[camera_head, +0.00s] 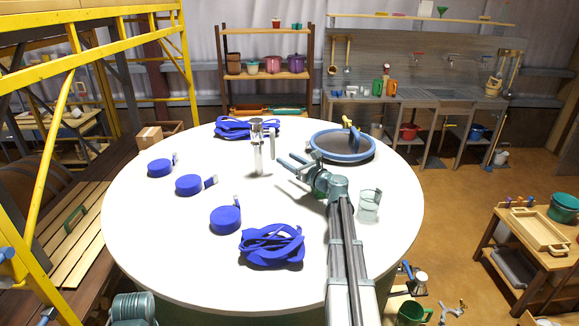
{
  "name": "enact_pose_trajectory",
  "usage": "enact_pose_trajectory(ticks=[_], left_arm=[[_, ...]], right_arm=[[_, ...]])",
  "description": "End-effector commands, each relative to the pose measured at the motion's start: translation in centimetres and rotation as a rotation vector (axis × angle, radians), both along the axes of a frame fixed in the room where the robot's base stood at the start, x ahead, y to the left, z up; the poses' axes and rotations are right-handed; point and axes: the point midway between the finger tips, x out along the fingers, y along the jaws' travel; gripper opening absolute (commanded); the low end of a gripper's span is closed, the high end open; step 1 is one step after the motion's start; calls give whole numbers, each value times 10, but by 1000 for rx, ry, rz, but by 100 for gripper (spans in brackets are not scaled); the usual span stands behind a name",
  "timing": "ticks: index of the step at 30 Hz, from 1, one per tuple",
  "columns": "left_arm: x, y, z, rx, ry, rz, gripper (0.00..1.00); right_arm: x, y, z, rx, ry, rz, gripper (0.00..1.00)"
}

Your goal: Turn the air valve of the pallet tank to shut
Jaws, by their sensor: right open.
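An upright metal fitting (258,147) with a lever-like part on its right side stands on the large round white top (150,235). It looks like a valve, but I cannot tell whether it is open or shut. My right gripper (285,160) is open and empty. It is just right of the fitting, fingers pointing left, and seems apart from it. My left gripper is not in view.
A blue-rimmed dark disc (342,158) with a yellow handle lies behind my right gripper. A clear jug (368,206) stands to the right. Blue rolls (226,220) and bundled blue straps (271,246) lie on the top. Yellow framing (65,92) rises at left.

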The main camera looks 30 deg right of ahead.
Motion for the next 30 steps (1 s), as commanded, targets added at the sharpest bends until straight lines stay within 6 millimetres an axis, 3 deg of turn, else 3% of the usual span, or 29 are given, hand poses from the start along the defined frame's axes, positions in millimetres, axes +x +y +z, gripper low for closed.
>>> enact_pose_trajectory(ticks=[8, 18, 22, 30], left_arm=[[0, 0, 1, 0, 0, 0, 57], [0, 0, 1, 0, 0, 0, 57], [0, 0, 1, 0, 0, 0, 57], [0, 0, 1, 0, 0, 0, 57]], right_arm=[[15, 1, 1, 0, 0, 2, 56], [67, 7, 1, 0, 0, 2, 56], [61, 7, 1, 0, 0, 0, 56], [71, 8, 1, 0, 0, 1, 56]])
